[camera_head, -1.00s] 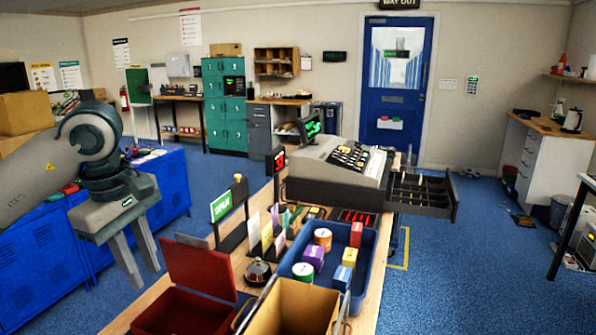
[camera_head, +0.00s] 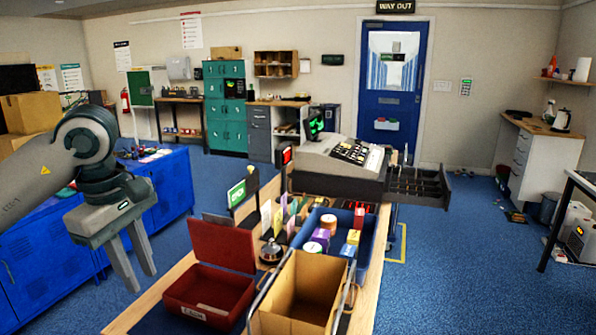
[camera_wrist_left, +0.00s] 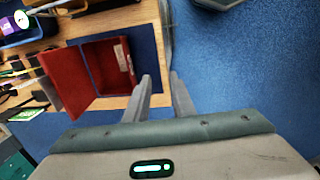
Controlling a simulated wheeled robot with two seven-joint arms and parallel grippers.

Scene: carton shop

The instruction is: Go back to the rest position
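My left gripper (camera_head: 140,281) hangs at the left, fingers pointing down, beside the near left end of the wooden counter. Its two fingers are apart with nothing between them. In the left wrist view the gripper (camera_wrist_left: 160,77) is open and empty over the blue floor, next to the counter edge. The open red box (camera_wrist_left: 108,66) lies just left of the fingers there. It also shows in the head view (camera_head: 208,292), lid up, to the right of the gripper and apart from it. My right gripper is not in either view.
On the counter stand an open cardboard carton (camera_head: 300,290), a blue tray (camera_head: 370,240) with several tins and small boxes, and a cash register (camera_head: 340,160) with its drawer (camera_head: 418,186) open. Blue cabinets (camera_head: 40,270) stand at the left.

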